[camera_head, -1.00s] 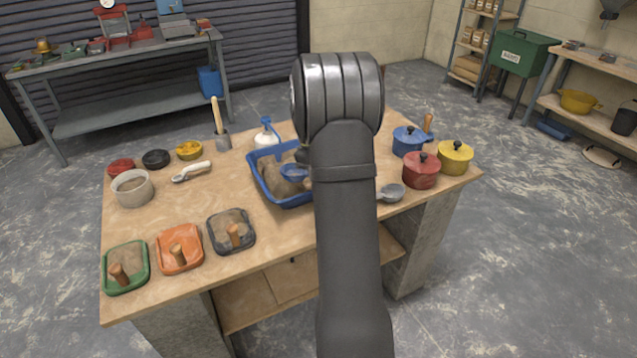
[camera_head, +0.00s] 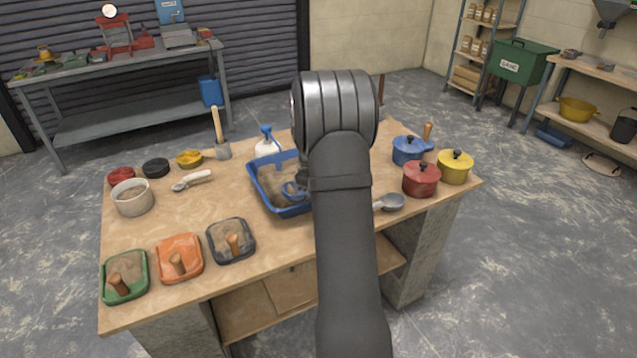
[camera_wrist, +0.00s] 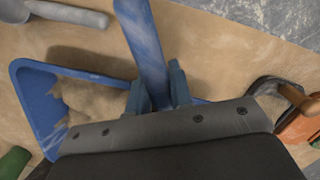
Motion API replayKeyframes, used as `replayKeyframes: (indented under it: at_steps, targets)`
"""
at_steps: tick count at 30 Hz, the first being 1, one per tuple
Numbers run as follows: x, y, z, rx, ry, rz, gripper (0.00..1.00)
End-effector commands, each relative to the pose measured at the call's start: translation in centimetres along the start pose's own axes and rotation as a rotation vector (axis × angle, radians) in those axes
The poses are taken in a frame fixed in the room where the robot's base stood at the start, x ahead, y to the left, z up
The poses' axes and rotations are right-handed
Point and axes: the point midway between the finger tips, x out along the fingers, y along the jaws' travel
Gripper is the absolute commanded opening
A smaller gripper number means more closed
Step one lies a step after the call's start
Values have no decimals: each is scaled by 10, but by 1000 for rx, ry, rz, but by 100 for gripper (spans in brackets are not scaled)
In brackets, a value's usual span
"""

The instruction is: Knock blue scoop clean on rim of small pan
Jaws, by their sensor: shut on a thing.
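My gripper (camera_wrist: 157,92) is shut on the blue handle of the blue scoop (camera_wrist: 148,45). Three small pans stand at the front left: black (camera_head: 214,252), orange (camera_head: 162,270) and green (camera_head: 106,292). Each holds mortar and a wooden peg. I cannot tell which is the small pan meant.
A grey scoop (camera_head: 391,202) lies right of the tray. Blue (camera_head: 407,152), red (camera_head: 420,182) and yellow (camera_head: 455,170) lidded pots stand beyond it. A spray bottle (camera_head: 267,147) stands behind the tray. The tabletop left of the tray is partly clear.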

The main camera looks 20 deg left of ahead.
Motion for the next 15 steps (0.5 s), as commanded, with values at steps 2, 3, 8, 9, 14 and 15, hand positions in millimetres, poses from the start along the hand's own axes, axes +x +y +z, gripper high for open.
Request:
replayKeyframes:
  at_steps: [2,3,8,9,14,15]
  targets:
    - [-5,0,0,0,2,3,0]
    - [-9,0,1,0,3,4,0]
    - [-36,1,5,0,4,5,0]
    - [-43,1,7,-1,4,5,0]
    - [-65,0,11,-1,3,4,0]
    - [-68,0,11,-1,2,3,0]
